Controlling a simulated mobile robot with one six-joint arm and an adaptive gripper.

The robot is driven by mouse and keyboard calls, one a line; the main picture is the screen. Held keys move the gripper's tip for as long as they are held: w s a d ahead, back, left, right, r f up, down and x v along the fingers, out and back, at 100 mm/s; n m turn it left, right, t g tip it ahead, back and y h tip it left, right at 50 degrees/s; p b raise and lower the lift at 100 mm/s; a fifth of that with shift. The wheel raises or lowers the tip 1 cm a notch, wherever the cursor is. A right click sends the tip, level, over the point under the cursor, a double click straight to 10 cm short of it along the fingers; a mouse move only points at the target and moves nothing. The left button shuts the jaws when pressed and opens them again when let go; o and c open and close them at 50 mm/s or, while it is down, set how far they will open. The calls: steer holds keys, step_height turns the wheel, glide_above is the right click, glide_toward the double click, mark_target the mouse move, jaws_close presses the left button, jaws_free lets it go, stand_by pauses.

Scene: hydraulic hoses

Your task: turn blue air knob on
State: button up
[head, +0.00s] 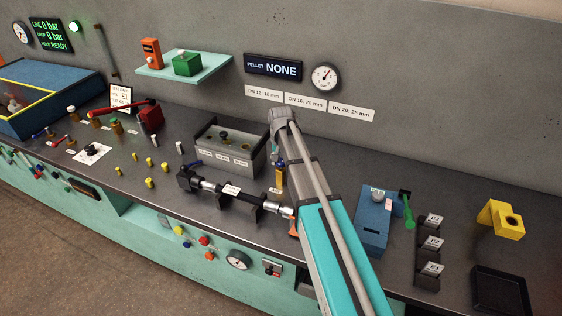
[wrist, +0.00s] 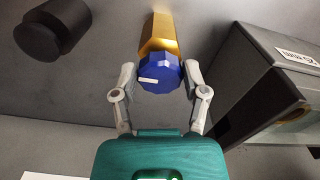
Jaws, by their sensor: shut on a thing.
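The blue air knob (wrist: 160,76) is a faceted blue knob with a white mark, on the end of a brass body (wrist: 162,35) in the wrist view. The white mark lies nearly level, on the knob's left part. My gripper (wrist: 160,82) has a finger on each side of the knob and is shut on it. In the head view, my arm hides most of this spot. A small part of the brass and blue piece (head: 279,175) shows just left of my arm, and my fingers are hidden there.
A grey box (head: 228,145) with labels stands left of my arm, and its side (wrist: 275,85) is close on the right in the wrist view. A black hose assembly (head: 235,193) lies in front. A blue box (head: 373,222) stands right of my arm. A dark round part (wrist: 52,30) is upper left.

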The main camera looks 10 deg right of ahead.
steer(key=o, duration=1.1)
steer(key=shift+o, duration=0.2)
steer(key=shift+n, duration=0.5)
